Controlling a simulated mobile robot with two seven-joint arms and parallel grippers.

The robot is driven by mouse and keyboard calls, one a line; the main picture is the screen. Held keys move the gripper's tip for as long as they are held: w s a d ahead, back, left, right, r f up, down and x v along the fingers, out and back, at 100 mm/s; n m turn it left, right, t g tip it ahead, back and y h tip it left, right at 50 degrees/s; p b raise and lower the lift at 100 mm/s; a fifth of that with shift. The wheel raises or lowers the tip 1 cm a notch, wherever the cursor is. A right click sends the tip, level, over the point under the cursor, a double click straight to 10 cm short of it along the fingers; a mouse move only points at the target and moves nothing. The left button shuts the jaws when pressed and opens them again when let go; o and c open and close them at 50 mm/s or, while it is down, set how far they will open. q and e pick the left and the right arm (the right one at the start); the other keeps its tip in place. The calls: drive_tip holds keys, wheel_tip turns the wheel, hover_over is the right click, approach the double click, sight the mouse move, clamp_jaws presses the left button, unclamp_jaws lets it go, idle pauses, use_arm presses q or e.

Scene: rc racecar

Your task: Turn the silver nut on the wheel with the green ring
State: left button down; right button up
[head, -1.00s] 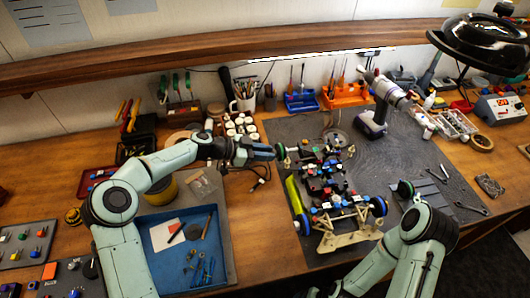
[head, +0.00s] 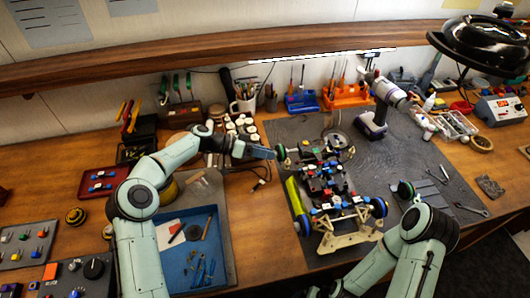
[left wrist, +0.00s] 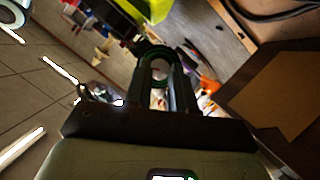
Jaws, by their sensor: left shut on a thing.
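The wheel with the green ring (head: 281,152) is at the far left corner of the racecar (head: 325,180). In the left wrist view its green-edged ring (left wrist: 156,50) shows at the fingertips. My left gripper (head: 272,154) reaches it from the left, its fingers pointing at the wheel's outer face. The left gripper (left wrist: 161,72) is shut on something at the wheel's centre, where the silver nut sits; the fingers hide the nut. My right arm (head: 425,235) is at the lower right, and its jaws cannot be made out.
A yellow-green panel (head: 297,196) lies along the car's left side. A blue tray (head: 225,268) with small parts lies under my left arm. A purple-and-grey drill (head: 375,120) stands behind the car. Bare grey mat (head: 380,155) shows right of the car.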

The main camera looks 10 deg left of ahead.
use_arm(q)
drive_tip(key=shift+r, duration=0.1)
idle(0.4)
drive_tip(key=c, duration=0.9)
unclamp_jaws()
drive_tip(key=v, duration=1.3)
drive_tip(key=shift+a, duration=0.2)
